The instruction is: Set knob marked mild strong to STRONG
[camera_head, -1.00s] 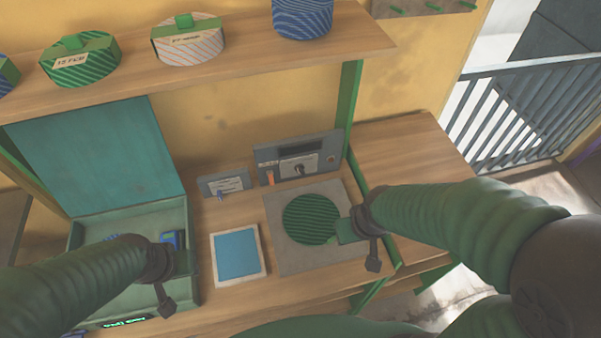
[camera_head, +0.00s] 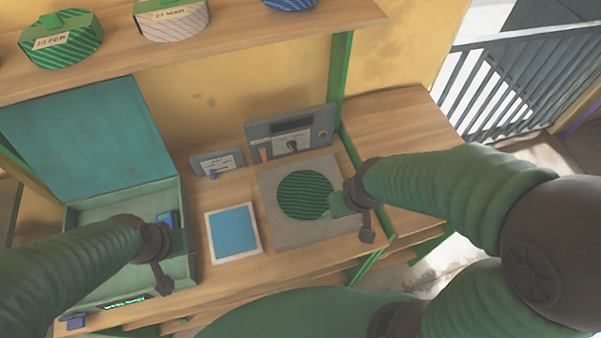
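A grey control panel (camera_head: 317,129) stands at the back of the bench with a dark round knob (camera_head: 292,146) on a white label and an orange lever (camera_head: 263,154) beside it. A smaller grey panel (camera_head: 228,158) to its left has a blue knob or lever (camera_head: 213,175). The label words are too small to read, so I cannot tell which is marked mild strong. My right gripper (camera_head: 338,204) is at the right edge of the green striped disc, apart from both panels. My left gripper (camera_head: 178,245) is over the green box. Finger openings are unclear.
The green striped disc (camera_head: 306,194) lies on a grey square plate (camera_head: 272,232). A blue-topped pad (camera_head: 258,237) lies left of it. The open green box (camera_head: 125,198) has a raised teal lid (camera_head: 85,132). A shelf (camera_head: 237,34) with round tins overhangs the back.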

